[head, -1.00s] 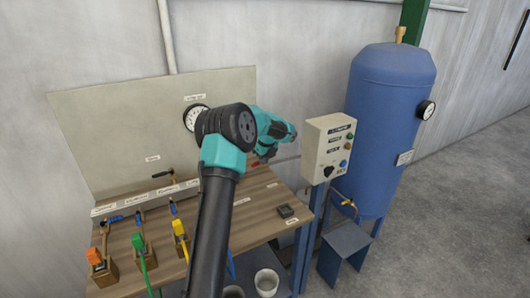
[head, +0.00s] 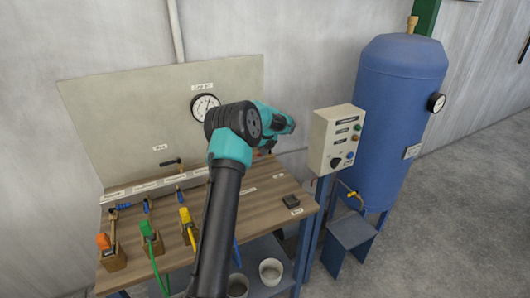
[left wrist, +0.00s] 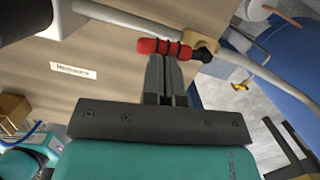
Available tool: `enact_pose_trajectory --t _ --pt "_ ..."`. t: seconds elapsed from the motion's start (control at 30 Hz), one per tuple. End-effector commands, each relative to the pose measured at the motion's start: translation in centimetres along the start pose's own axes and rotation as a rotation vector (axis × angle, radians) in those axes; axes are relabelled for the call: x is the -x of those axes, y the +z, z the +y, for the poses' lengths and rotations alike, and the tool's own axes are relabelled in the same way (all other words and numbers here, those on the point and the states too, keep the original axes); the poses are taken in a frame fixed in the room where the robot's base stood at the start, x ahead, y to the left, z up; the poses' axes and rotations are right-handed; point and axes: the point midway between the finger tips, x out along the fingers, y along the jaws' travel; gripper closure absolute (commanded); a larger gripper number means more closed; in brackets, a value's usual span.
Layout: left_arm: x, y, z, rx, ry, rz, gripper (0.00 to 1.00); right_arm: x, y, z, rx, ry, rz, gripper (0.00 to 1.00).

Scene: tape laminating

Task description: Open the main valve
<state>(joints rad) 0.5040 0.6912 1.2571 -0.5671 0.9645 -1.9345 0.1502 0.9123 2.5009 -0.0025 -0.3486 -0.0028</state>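In the left wrist view a valve lever with a red ribbed grip (left wrist: 150,46) joins a brass-coloured valve body (left wrist: 202,43) on a grey pipe. My left gripper (left wrist: 167,60) has its two dark fingers close together, with their tips at the lower edge of the red grip. I cannot tell whether they touch it. In the head view my left arm reaches over the bench and hides most of this valve and the fingertips. My right gripper is in neither view.
The wooden bench (head: 262,205) carries orange, green and yellow handled fittings (head: 151,228) at the left. A gauge (head: 204,107) is on the back panel. A control box (head: 335,138) and a blue tank (head: 397,110) stand at the right.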

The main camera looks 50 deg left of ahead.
Motion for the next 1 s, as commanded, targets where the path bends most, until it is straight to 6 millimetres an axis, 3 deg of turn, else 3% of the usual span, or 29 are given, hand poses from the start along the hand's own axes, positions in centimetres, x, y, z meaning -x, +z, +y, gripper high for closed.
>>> enact_pose_trajectory --t 0.2,0.53,1.0 --pt "-0.7 1.0 0.3 -0.041 -0.005 0.002 1.0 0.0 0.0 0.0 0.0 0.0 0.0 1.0" --pt "-0.9 1.1 0.5 -0.04 -0.003 0.002 1.0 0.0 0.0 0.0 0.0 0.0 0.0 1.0" --pt "-1.0 -0.5 -0.2 -0.043 0.003 0.01 1.0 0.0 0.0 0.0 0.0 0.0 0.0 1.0"
